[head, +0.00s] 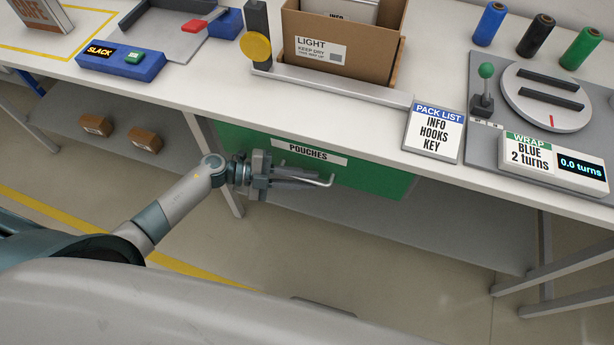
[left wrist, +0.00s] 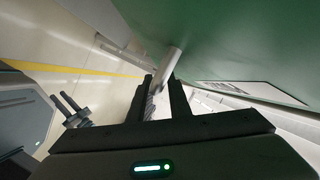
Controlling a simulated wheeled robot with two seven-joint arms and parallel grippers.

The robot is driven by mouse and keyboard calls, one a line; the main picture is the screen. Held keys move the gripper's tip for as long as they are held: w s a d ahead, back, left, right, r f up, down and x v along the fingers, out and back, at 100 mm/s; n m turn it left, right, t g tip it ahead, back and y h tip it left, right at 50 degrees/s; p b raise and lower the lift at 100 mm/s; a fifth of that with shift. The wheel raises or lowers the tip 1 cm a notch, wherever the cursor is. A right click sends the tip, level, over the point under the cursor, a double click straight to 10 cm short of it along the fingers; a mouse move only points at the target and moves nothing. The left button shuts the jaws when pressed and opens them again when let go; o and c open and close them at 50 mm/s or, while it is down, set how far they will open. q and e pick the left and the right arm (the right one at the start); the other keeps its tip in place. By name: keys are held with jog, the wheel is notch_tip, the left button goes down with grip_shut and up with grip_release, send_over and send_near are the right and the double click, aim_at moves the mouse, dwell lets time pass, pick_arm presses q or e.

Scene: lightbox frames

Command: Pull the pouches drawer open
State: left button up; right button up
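The pouches drawer (head: 370,180) is a green front under the worktop, with a white POUCHES label (head: 308,152). It looks closed; no inside shows. Its pale bar handle (head: 325,182) stands out below the label. My left gripper (head: 300,180) is at the handle. In the left wrist view, the dark fingers (left wrist: 164,95) are close together with the handle bar (left wrist: 172,65) between them, seemingly gripped. The green front (left wrist: 220,45) fills the upper right there. My right gripper (left wrist: 72,108) shows small at the left of that view, its two fingers apart and empty.
The worktop carries a cardboard box (head: 338,45), a pack list sign (head: 434,132), a turntable (head: 545,97) and a blue SLACK device (head: 120,60). A lower shelf (head: 430,235) runs beneath the drawer. A table leg (head: 215,165) stands left of it. The floor in front is clear.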

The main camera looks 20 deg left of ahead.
pick_arm(q)
jog(key=shift+d+f, duration=0.1)
jog(key=shift+d, duration=0.2)
jog(key=shift+c, duration=0.3)
grip_shut()
